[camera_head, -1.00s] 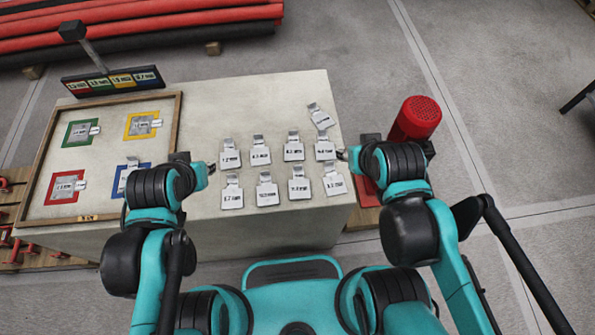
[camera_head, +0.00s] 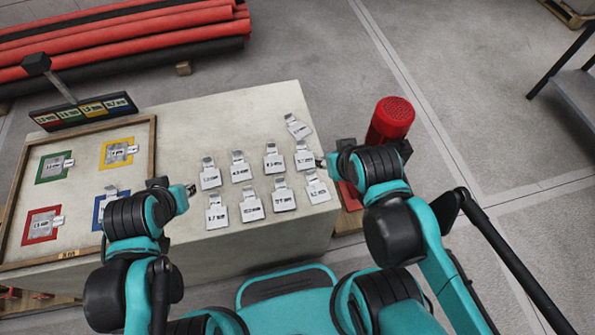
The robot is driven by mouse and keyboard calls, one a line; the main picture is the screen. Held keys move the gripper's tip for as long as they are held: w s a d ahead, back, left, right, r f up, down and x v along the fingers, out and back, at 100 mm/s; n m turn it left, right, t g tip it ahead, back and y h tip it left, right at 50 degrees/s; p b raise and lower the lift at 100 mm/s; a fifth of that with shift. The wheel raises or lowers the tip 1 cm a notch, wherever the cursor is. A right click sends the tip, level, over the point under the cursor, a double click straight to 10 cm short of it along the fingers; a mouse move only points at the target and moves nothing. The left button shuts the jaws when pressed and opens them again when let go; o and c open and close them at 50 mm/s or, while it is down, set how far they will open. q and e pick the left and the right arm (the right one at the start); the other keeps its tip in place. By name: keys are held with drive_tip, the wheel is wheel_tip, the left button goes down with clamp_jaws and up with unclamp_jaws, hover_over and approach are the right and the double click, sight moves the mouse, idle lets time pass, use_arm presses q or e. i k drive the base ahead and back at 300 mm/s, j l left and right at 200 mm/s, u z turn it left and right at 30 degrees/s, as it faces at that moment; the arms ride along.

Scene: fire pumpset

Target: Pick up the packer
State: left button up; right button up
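Several white-grey metal packers with printed size labels lie flat on the pale table (camera_head: 270,115). In the head view they form two rows, for example one at the upper left (camera_head: 210,178), one at the lower middle (camera_head: 283,200) and one at the lower right (camera_head: 316,190). Another packer (camera_head: 297,127) lies tilted beyond the right end. My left gripper (camera_head: 191,189) is just left of the rows. My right gripper (camera_head: 320,162) is at the right end, close beside the upper-row packer (camera_head: 304,160). Both grippers' fingers are too small and partly hidden to judge. The label digits are hardly readable.
A wooden-framed board (camera_head: 148,180) with green, yellow, red and blue squares is at the left. A sign stand (camera_head: 85,112) stands behind it. A red cylinder (camera_head: 391,119) is beyond the table's right edge. Red and black pipes (camera_head: 130,50) lie behind.

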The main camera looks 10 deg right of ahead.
sight(211, 177)
drive_tip(key=k+j+u, duration=0.1)
drive_tip(key=u, duration=0.3)
drive_tip(key=k+j+u, duration=0.15)
drive_tip(key=u, duration=0.2)
drive_tip(key=k+j+u, duration=0.2)
drive_tip(key=u, duration=0.2)
drive_tip(key=k+j+u, duration=0.1)
drive_tip(key=j+u, duration=0.25)
drive_tip(key=l+z, duration=0.1)
drive_tip(key=z, duration=1.15)
